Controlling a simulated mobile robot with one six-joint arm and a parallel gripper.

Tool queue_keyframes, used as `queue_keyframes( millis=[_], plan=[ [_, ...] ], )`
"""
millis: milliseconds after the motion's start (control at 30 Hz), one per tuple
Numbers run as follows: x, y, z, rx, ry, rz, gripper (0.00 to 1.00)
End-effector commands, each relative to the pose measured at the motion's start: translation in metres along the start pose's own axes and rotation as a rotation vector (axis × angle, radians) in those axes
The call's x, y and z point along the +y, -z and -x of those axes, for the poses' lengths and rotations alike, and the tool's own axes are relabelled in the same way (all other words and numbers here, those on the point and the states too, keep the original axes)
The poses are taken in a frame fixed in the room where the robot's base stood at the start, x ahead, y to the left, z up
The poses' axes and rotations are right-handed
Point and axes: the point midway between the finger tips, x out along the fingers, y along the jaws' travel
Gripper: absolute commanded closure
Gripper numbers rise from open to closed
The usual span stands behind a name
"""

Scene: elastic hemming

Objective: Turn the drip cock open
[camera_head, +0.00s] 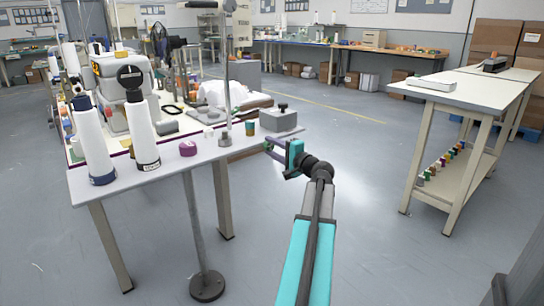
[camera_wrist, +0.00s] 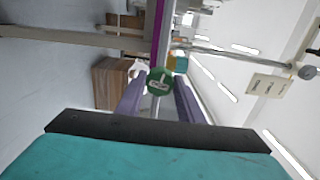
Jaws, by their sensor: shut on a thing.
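My gripper (camera_head: 267,147) is just off the right end of the sewing table (camera_head: 105,180), near the tabletop's height. In the wrist view its two purple fingers (camera_wrist: 158,103) are closed around a small green round piece with a pale label (camera_wrist: 160,82). The same green piece shows as a small spot at the fingertips in the head view (camera_head: 268,146). I cannot pick out a drip cock for certain. A grey block with a dark knob on top (camera_head: 278,120) sits at the table's right corner, close behind the gripper.
An orange and teal cylinder (camera_head: 251,127) stands near the table edge, beside a metal post (camera_head: 225,100). Two white thread cones (camera_head: 92,140) and a purple piece (camera_head: 187,148) stand further left. A bench (camera_head: 465,85) is at the right. The floor between is clear.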

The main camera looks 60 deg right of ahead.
Motion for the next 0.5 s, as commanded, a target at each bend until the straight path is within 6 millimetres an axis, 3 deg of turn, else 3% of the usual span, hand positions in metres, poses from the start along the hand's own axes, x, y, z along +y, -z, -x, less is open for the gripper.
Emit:
queue_keyframes(
  millis=[33,500],
  plan=[
    [0.0065,0.0004,0.001,0.0,-0.003,0.037,0.89],
    [0.0029,0.0006,0.0014,0.0,-0.004,0.212,0.89]
  ],
)
